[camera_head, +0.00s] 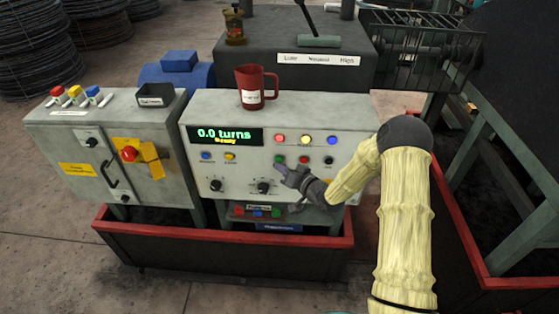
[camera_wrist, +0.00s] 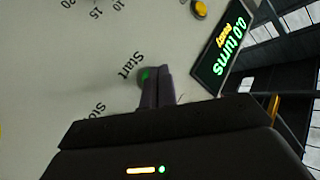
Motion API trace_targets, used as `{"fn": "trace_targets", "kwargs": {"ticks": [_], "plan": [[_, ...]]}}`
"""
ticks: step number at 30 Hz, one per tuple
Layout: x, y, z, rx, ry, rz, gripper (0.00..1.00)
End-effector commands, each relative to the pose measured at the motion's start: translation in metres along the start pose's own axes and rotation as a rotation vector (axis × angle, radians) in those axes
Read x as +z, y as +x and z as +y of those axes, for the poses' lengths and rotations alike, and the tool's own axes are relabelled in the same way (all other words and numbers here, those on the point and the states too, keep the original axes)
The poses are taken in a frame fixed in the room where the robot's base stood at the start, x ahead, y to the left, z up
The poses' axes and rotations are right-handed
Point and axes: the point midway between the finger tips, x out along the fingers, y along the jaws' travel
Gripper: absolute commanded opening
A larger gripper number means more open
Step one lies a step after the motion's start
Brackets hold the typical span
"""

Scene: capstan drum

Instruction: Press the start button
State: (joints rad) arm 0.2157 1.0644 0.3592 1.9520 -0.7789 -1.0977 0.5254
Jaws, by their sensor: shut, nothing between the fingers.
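The green start button (camera_head: 280,159) sits on the sloped face of the light grey control panel (camera_head: 200,111), below and right of the display. In the wrist view the green button (camera_wrist: 145,75) is beside the printed word "Start" and partly hidden behind my fingertips. My gripper (camera_head: 280,171) is shut and empty, with its tips right at the button. In the wrist view the shut fingers (camera_wrist: 156,72) overlap the button's edge. I cannot tell whether they touch it. The display (camera_head: 226,136) reads "0.0 turns" with a smaller yellow line, "Ready", below.
A red button (camera_head: 304,160) and a black one (camera_head: 328,160) sit right of the start button. Lamps (camera_head: 306,140) are above and a black knob (camera_head: 264,186) is lower left. A red mug (camera_head: 250,88) stands on top. A cabinet (camera_head: 90,160) with a red emergency button is left.

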Motion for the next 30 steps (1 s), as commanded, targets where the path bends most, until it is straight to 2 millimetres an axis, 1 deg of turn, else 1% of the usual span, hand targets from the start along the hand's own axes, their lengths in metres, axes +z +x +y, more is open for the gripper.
{"fn": "trace_targets", "kwargs": {"ticks": [11,20,30], "plan": [[0.0004,0.0005,-0.0004,-0.001,0.000,-0.001,0.00],[-0.0048,0.0058,0.0050,0.000,0.000,0.001,0.00],[-0.0054,0.0062,0.0051,0.000,0.000,0.000,0.00]]}}
